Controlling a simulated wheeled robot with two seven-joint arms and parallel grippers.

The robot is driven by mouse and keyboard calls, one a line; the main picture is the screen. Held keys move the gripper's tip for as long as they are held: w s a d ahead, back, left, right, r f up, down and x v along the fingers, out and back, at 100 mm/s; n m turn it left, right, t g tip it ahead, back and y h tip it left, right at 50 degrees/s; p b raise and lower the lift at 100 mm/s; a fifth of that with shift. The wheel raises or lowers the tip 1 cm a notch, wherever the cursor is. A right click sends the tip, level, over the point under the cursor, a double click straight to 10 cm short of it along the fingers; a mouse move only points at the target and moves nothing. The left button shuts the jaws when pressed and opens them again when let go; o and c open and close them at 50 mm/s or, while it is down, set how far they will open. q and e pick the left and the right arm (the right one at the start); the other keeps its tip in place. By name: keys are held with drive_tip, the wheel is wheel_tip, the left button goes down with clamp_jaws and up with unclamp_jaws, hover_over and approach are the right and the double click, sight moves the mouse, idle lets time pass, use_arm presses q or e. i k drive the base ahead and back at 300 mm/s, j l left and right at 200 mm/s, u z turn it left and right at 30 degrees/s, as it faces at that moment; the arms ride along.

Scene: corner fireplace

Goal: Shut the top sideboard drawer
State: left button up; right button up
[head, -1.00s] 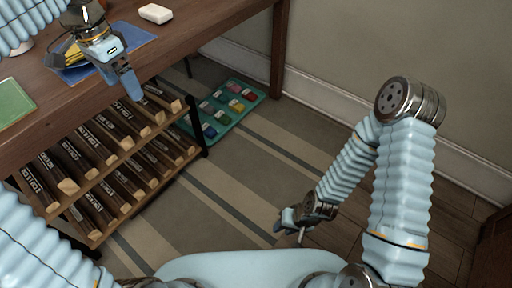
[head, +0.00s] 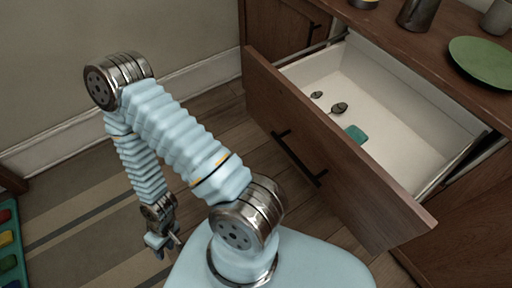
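The top sideboard drawer (head: 340,150) stands pulled far out of the brown wooden sideboard (head: 470,205) on the right. Its front has a dark bar handle (head: 298,158), and its pale inside (head: 400,100) is in plain view. In it lie two small dark spoon-like items (head: 339,108) and a teal block (head: 356,133).
On the sideboard top are a green plate (head: 482,61), a dark cup (head: 418,14) and a grey cup (head: 497,18). A closed cabinet door (head: 285,35) is beyond the drawer. A teal tray (head: 10,245) lies at the far left. The wood floor before the drawer is clear.

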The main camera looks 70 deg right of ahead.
sight(418, 133)
drive_tip(key=i+j+z, duration=0.1)
drive_tip(key=z, duration=0.35)
drive_tip(key=j+z, duration=0.2)
drive_tip(key=z, duration=0.25)
drive_tip(key=j+z, duration=0.15)
drive_tip(key=z, duration=0.35)
drive_tip(key=j+z, duration=0.2)
drive_tip(key=z, duration=0.25)
drive_tip(key=j+z, duration=0.2)
drive_tip(key=z, duration=0.25)
drive_tip(key=j+z, duration=0.15)
drive_tip(key=z, duration=0.3)
drive_tip(key=k+j+z, duration=0.1)
drive_tip(key=z, duration=0.35)
drive_tip(key=k+j+z, duration=0.1)
drive_tip(key=z, duration=0.35)
drive_tip(key=i+l+u, duration=0.1)
drive_tip(key=i+l, duration=0.05)
drive_tip(key=l, duration=0.1)
